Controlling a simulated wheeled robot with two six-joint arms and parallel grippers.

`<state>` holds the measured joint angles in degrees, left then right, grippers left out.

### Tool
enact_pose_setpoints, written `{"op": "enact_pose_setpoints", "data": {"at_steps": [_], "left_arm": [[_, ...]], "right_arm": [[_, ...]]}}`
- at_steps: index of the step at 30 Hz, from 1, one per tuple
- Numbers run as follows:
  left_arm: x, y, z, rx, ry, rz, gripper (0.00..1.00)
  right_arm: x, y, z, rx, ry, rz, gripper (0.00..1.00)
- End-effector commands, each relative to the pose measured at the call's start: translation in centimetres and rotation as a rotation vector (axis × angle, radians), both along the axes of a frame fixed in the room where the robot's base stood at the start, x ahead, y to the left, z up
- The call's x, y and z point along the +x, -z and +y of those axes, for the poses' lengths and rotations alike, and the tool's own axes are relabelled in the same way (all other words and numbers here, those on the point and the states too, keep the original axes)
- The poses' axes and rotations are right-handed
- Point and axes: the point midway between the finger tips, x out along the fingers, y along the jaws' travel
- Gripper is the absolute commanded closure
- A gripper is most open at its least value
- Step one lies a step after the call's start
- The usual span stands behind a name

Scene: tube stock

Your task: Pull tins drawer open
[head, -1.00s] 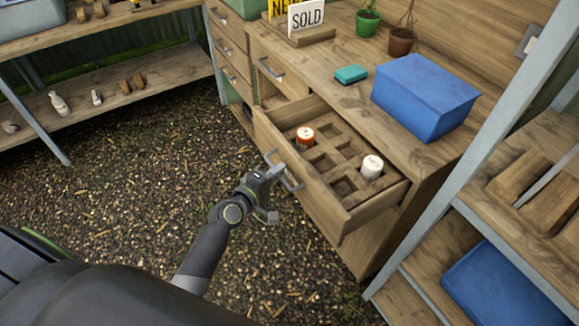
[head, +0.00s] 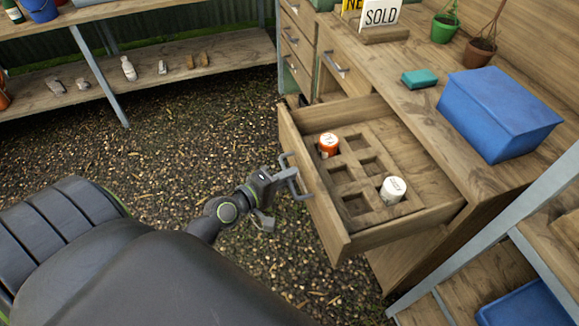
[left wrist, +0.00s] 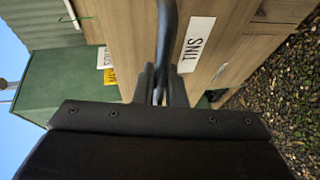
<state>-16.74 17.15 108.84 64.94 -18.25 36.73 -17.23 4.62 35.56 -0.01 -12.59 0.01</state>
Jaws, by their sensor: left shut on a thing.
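The tins drawer (head: 325,215) is wooden and stands pulled out from the bench, with a grid of square pockets inside. An orange tin with a white lid (head: 328,146) and a white tin (head: 393,190) sit in pockets. My left gripper (head: 287,180) is at the drawer's grey handle (head: 296,182) and is shut on it. In the left wrist view the fingers (left wrist: 160,85) close on the dark handle bar (left wrist: 166,35), beside a white label reading TINS (left wrist: 196,45). My right gripper is not in view.
A blue box (head: 500,115), a teal block (head: 419,78), a SOLD sign (head: 380,14) and plant pots stand on the bench top (head: 400,60). A metal-framed shelf (head: 500,220) is close on the right. The gravel floor on the left is clear.

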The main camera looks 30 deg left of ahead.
Motion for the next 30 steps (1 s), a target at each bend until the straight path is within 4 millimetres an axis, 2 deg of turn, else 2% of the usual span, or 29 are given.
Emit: {"op": "enact_pose_setpoints", "data": {"at_steps": [2, 3, 7, 8, 22, 26, 30], "left_arm": [[0.0, 0.1, 0.0, 0.001, 0.000, 0.002, 1.00], [0.0, 0.1, 0.0, 0.001, 0.000, 0.002, 0.87], [0.0, 0.1, 0.0, 0.000, 0.000, 0.001, 0.70], [0.0, 0.1, 0.0, 0.000, 0.000, 0.001, 0.68], [-0.2, 0.0, 0.1, 0.001, 0.000, 0.000, 0.68], [-1.5, -0.1, 0.5, 0.003, -0.001, 0.001, 0.68], [-4.0, -0.4, 1.1, 0.005, 0.000, 0.003, 0.68]], "right_arm": [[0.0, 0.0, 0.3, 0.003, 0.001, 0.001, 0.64], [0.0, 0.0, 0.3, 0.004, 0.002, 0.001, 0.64], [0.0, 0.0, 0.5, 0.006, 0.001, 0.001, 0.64], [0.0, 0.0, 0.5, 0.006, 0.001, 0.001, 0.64], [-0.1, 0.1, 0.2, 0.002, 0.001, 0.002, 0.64], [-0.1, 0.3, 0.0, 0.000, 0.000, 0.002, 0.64], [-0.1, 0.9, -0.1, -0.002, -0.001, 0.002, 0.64]]}}
